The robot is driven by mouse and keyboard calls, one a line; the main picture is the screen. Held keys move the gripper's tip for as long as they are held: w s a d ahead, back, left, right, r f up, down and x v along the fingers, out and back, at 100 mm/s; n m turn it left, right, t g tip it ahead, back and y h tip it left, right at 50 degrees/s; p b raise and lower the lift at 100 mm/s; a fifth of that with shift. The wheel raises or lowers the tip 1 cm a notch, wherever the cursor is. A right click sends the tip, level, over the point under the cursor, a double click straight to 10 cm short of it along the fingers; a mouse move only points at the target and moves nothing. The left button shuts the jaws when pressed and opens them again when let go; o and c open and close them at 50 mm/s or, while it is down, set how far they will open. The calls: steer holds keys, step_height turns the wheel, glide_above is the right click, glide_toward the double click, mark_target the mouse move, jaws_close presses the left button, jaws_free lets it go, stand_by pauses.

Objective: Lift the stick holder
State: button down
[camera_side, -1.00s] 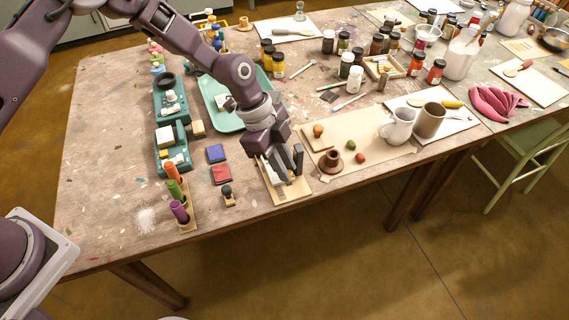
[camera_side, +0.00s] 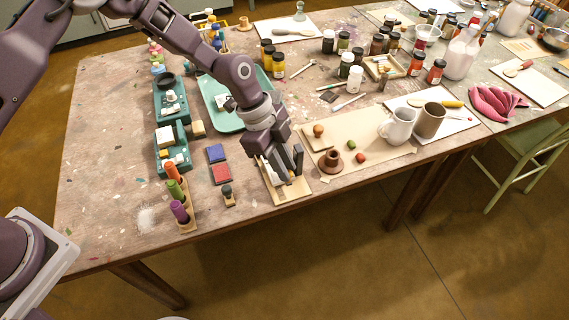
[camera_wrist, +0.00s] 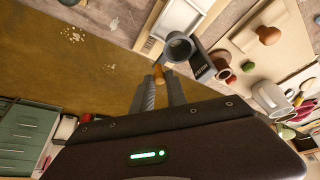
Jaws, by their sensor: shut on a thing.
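My gripper (camera_side: 284,172) is low over a pale wooden tray (camera_side: 296,194) at the table's front edge. In the wrist view, the fingers of my gripper (camera_wrist: 159,82) are close together, with a small orange-brown piece (camera_wrist: 158,73) at their tips. A grey ring-shaped part (camera_wrist: 180,47) and a dark labelled block (camera_wrist: 201,66) sit just beyond it. I cannot tell whether these are joined to the held piece. A pale wooden rack (camera_side: 188,228) with upright orange, green and purple sticks stands at the left, apart from my gripper. I cannot tell which item is the stick holder.
A blue pad (camera_side: 216,153) and a red pad (camera_side: 221,174) lie left of my gripper, with a small dark-topped stamp (camera_side: 228,195) in front. A brown pot (camera_side: 331,162) and a white jug (camera_side: 397,127) stand right. The table's far left is mostly bare.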

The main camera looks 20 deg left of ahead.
steer(key=shift+r, duration=0.65)
steer(key=c, duration=1.3)
jaws_free()
steer(key=shift+c, duration=0.2)
steer(key=v, duration=0.7)
steer(key=s+a+r+n+t+y, duration=0.2)
steer(key=s+a+r+n, duration=0.3)
steer(key=r, duration=0.4)
steer(key=s+a+r+n+t+y, duration=0.1)
steer(key=s+a+r+n+y, duration=0.15)
steer(key=s+a+r, duration=0.4)
steer(key=s+a+r+n+t, duration=0.1)
steer(key=s+a+r+n, duration=0.1)
steer(key=s+a+n, duration=0.2)
steer(key=s+a+r+n+t, duration=0.1)
steer(key=s+a+r+n, duration=0.2)
steer(key=s+n, duration=0.3)
steer(key=s+a, duration=0.1)
steer(key=s, duration=0.4)
steer(key=shift+s+a+r+t, duration=0.2)
steer(key=shift+a+r+t, duration=0.05)
steer(key=shift+t, duration=0.05)
